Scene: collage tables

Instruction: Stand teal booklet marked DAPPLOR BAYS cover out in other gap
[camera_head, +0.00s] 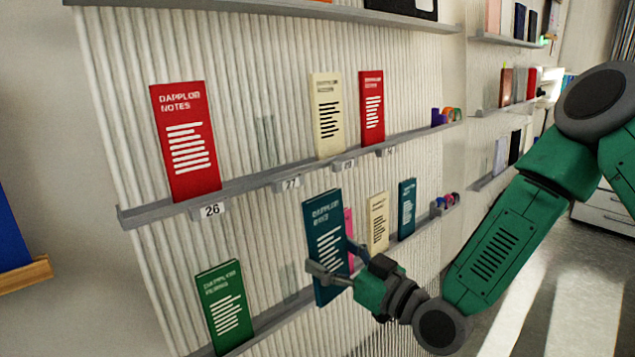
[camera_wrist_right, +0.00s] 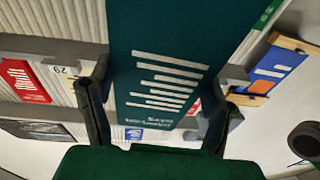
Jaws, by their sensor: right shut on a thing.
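The teal booklet (camera_head: 322,222), marked DAPPLOR BAYS, is upright and slightly tilted, cover facing the head camera. My right gripper (camera_head: 333,264) is shut on its lower part, one finger at each side edge. In the right wrist view the booklet (camera_wrist_right: 165,40) appears upside down between the fingers of the right gripper (camera_wrist_right: 158,95). It is in front of the lower shelf (camera_head: 268,327); whether it touches the shelf is unclear. An empty gap shows at label 27 (camera_head: 291,183) on the upper shelf (camera_head: 252,181). Another gap lies right of the green booklet (camera_head: 224,306). My left gripper is not in view.
The upper shelf holds a large red booklet (camera_head: 185,142) above label 26, a cream booklet (camera_head: 327,116) and a smaller red one (camera_head: 371,108). On the lower shelf, a pink booklet (camera_head: 348,223) is partly hidden, beside a cream (camera_head: 377,222) and a dark teal one (camera_head: 406,208).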

